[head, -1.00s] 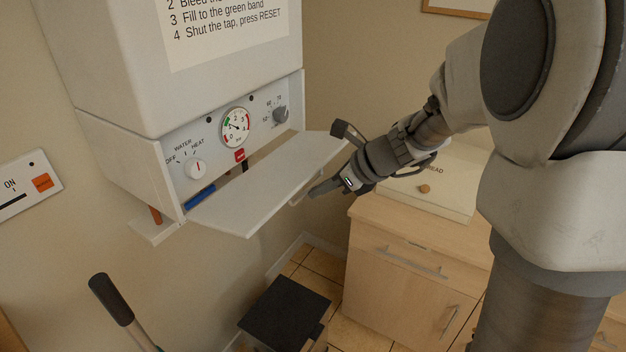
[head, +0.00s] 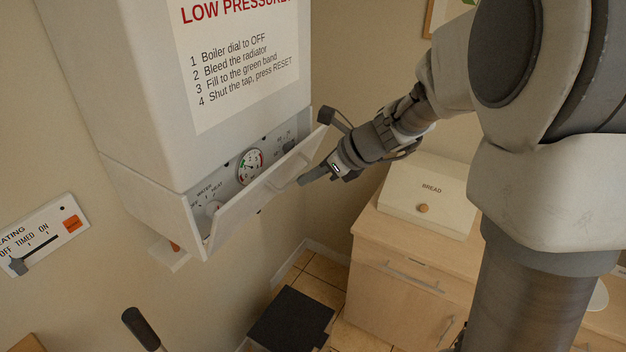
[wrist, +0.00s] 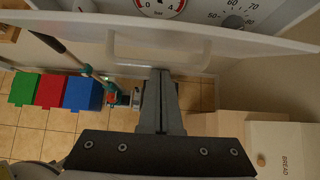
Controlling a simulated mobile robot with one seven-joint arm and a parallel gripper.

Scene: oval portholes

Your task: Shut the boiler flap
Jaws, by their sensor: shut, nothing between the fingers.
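The boiler (head: 145,90) hangs on the wall at the left of the head view. Its white flap (head: 262,190) is tilted up, partly closed, and covers the lower part of the control panel. The pressure gauge (head: 250,165) still shows above the flap's upper edge. In the wrist view the flap (wrist: 90,25) crosses the top, with its pale handle (wrist: 158,62) on the near face. My gripper (head: 303,182) is shut and empty at the flap's outer face; its fingers (wrist: 160,75) overlap the handle in the wrist view. I cannot tell whether they touch it.
A wooden cabinet (head: 400,285) with a bread box (head: 430,195) stands to the right. A heating control (head: 45,235) is on the left wall. Blue, red and green boxes (wrist: 50,90) are below in the wrist view. A dark-topped bin (head: 290,318) is on the floor.

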